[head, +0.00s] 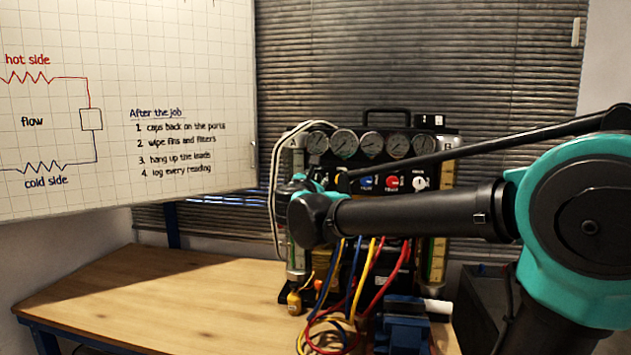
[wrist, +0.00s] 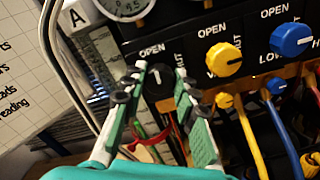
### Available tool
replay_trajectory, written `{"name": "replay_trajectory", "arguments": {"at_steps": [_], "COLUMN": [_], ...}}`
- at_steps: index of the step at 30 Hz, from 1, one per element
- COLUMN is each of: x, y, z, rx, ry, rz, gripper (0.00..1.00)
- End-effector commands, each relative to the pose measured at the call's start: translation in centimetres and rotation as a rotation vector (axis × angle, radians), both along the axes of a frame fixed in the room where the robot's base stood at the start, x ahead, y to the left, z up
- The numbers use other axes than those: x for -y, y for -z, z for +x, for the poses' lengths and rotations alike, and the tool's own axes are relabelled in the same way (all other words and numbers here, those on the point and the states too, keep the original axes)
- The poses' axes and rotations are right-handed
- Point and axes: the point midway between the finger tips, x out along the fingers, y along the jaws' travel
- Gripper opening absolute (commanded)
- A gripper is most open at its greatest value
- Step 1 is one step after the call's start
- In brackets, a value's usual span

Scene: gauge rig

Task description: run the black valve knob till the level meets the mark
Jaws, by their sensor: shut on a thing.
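The black valve knob (wrist: 158,84) with a white pointer line sits below an OPEN label on the dark gauge rig panel in the wrist view. My gripper (wrist: 161,77) has its two fingers on either side of this knob and is shut on it. In the head view my arm hides the knob. The sight tube marked A (wrist: 103,54) stands just left of the knob; it also shows in the head view (head: 296,257). The liquid level and the mark cannot be made out clearly. A second tube, B (head: 436,262), stands at the rig's right side.
A yellow knob (wrist: 222,60) and a blue knob (wrist: 290,40) sit right of my gripper. Coloured hoses (head: 372,275) hang in front of the rig. A blue vise (head: 402,325) stands at the bench front. The wooden bench (head: 170,300) is clear at left; a whiteboard (head: 120,90) hangs above.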

Motion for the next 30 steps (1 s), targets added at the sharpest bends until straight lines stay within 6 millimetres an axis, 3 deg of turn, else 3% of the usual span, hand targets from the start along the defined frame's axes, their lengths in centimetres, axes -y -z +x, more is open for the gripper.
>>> {"name": "replay_trajectory", "arguments": {"at_steps": [30], "x": [0.11], "y": [0.19], "z": [-0.05], "rx": [0.174], "ry": [0.001], "rz": [0.896], "gripper": [0.00]}}
